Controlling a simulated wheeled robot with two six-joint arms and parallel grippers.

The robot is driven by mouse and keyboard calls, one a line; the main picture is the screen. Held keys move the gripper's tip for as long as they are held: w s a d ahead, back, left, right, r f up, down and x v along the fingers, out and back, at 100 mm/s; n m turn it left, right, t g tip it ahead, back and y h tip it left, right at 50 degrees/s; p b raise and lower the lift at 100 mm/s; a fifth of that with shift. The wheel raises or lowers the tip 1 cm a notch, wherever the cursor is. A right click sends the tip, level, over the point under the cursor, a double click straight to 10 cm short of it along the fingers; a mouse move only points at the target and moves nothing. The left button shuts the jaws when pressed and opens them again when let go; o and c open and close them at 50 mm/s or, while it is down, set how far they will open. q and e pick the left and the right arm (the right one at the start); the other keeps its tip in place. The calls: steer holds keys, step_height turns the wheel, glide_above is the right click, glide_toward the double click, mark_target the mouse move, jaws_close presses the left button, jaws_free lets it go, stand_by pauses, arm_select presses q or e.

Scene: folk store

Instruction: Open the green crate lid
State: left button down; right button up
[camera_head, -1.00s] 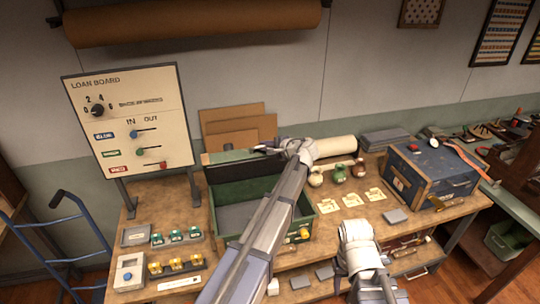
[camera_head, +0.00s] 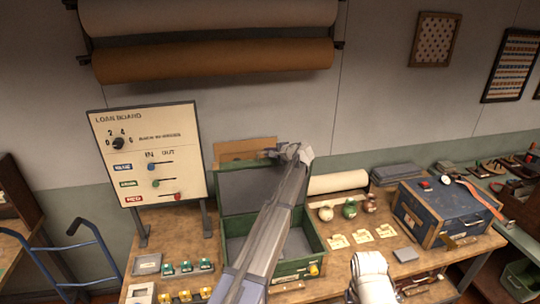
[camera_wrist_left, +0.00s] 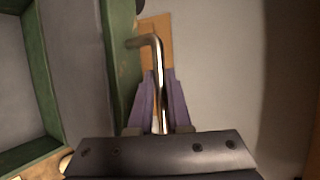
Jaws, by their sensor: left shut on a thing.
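The green crate (camera_head: 297,268) stands on the workbench. Its lid (camera_head: 240,190) is raised and stands roughly upright at the back edge, its grey inner face towards me. My left gripper (camera_head: 272,154) is at the lid's upper edge. In the left wrist view, the purple fingers of my left gripper (camera_wrist_left: 157,78) are shut on a bent metal handle (camera_wrist_left: 148,42) beside the lid's green edge (camera_wrist_left: 121,60). My left forearm crosses in front of the crate and hides part of its inside and of the lid. A link of my right arm shows at the bottom; its gripper is out of view.
The loan board (camera_head: 150,150) stands left of the crate. Cardboard (camera_head: 235,151) leans behind the lid. Several small jars (camera_head: 349,209) and paper tags (camera_head: 362,235) lie to the right, then a blue case (camera_head: 450,210). Paper rolls (camera_head: 210,62) hang on the wall above.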

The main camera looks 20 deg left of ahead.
arm_select(q)
steer(key=c, duration=0.9)
jaws_free()
steer(key=shift+o, duration=0.2)
steer(key=p+v, duration=0.3)
steer(key=v, duration=0.4)
steer(key=shift+s+d+r, duration=0.2)
steer(key=shift+d, duration=0.1)
